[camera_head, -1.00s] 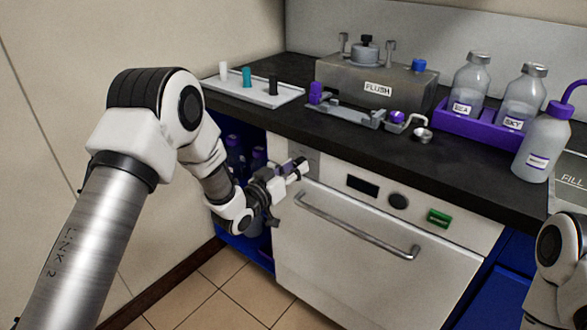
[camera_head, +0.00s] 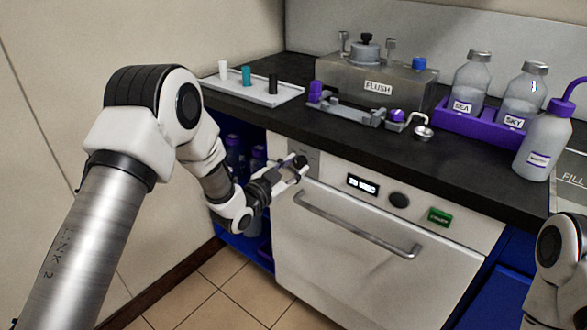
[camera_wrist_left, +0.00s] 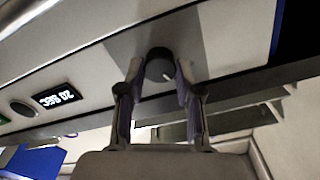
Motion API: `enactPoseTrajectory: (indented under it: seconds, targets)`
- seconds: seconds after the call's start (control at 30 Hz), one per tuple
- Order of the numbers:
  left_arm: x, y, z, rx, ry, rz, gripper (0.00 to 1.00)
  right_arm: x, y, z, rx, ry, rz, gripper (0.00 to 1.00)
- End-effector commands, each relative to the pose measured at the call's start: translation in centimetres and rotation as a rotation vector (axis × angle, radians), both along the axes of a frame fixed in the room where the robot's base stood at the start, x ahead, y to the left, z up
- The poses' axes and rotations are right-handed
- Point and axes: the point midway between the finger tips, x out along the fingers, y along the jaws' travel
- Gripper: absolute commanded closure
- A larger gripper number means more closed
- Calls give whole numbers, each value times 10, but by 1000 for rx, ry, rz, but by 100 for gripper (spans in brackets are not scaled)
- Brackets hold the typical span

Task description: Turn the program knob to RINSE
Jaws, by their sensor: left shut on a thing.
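The program knob (camera_wrist_left: 158,66) is a dark round knob on a grey plate at the left end of the washer's front panel. A small white mark shows on its face in the left wrist view. My left gripper (camera_head: 299,166) is at this knob, and in the left wrist view its two fingers (camera_wrist_left: 159,72) are shut on the knob's sides. The display (camera_head: 363,186) is lit and seems to read "20 SEC"; it also shows upside down in the left wrist view (camera_wrist_left: 57,96). No RINSE label is readable. My right gripper is out of view.
The panel also has a dark round button (camera_head: 399,200) and a green switch (camera_head: 440,217). The door handle (camera_head: 355,227) runs just below. The dark counter (camera_head: 290,118) above bears a tray (camera_head: 255,91), a FLUSH unit (camera_head: 375,80) and a purple bottle rack (camera_head: 480,122).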

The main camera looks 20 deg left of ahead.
Motion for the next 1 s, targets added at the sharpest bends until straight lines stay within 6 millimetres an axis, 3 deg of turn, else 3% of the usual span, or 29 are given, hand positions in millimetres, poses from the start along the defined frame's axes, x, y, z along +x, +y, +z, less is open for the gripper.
enactPoseTrajectory:
  seconds: [0.5, 1.0]
  targets:
    - [0, 0, 0, 355, -130, 0, 100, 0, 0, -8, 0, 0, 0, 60]
    - [0, -1, 0, 430, -157, -1, 100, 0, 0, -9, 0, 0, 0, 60]
